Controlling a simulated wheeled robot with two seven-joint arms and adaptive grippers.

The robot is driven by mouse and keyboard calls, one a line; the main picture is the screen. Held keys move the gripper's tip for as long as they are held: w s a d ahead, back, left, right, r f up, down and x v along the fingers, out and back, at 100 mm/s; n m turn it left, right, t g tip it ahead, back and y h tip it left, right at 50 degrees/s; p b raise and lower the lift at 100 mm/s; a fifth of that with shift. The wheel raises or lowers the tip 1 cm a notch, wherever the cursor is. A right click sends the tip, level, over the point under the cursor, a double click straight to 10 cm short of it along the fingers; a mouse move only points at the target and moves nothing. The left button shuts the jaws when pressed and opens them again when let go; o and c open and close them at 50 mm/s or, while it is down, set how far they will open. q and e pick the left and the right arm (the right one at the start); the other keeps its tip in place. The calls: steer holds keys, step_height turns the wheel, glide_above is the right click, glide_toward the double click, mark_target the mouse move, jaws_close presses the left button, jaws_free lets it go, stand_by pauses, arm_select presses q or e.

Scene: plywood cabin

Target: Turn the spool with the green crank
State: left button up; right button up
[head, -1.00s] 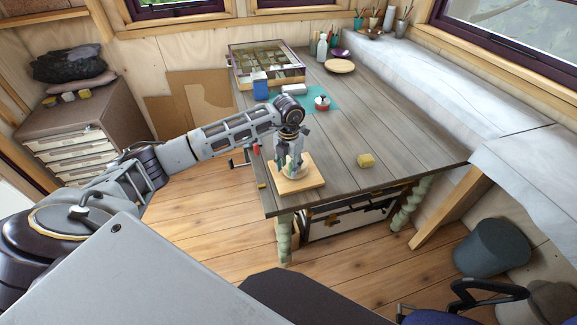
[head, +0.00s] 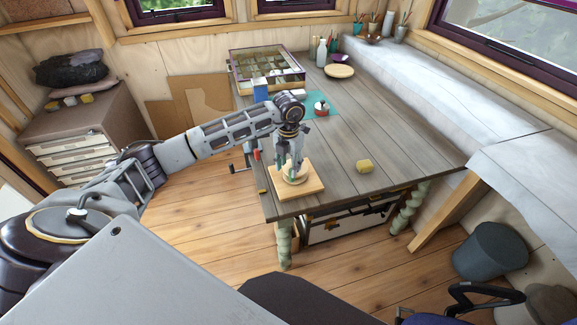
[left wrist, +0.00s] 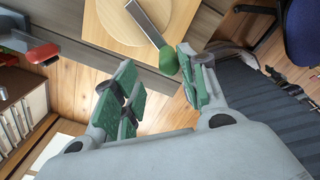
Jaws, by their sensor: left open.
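The spool, a pale wooden disc (head: 302,178), sits on a square wooden board (head: 313,188) at the near left corner of the table. The disc also shows in the left wrist view (left wrist: 117,14), with a flat metal crank arm (left wrist: 147,22) across it. The arm ends in a rounded green knob (left wrist: 168,62). My left gripper (head: 290,172) points down over the spool. In the left wrist view its green-padded fingers (left wrist: 158,70) stand apart, and the knob shows between them, closer to the right finger. I cannot tell whether that finger touches it. My right gripper is not in view.
A red-handled clamp (left wrist: 42,53) is at the table's left edge, beside the board. The table's middle is clear.

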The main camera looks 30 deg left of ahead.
arm_select(q)
step_height(320, 180, up, 12)
steer(key=p, duration=0.6)
steer(key=shift+r+p, duration=0.15)
steer(key=shift+p, duration=0.15)
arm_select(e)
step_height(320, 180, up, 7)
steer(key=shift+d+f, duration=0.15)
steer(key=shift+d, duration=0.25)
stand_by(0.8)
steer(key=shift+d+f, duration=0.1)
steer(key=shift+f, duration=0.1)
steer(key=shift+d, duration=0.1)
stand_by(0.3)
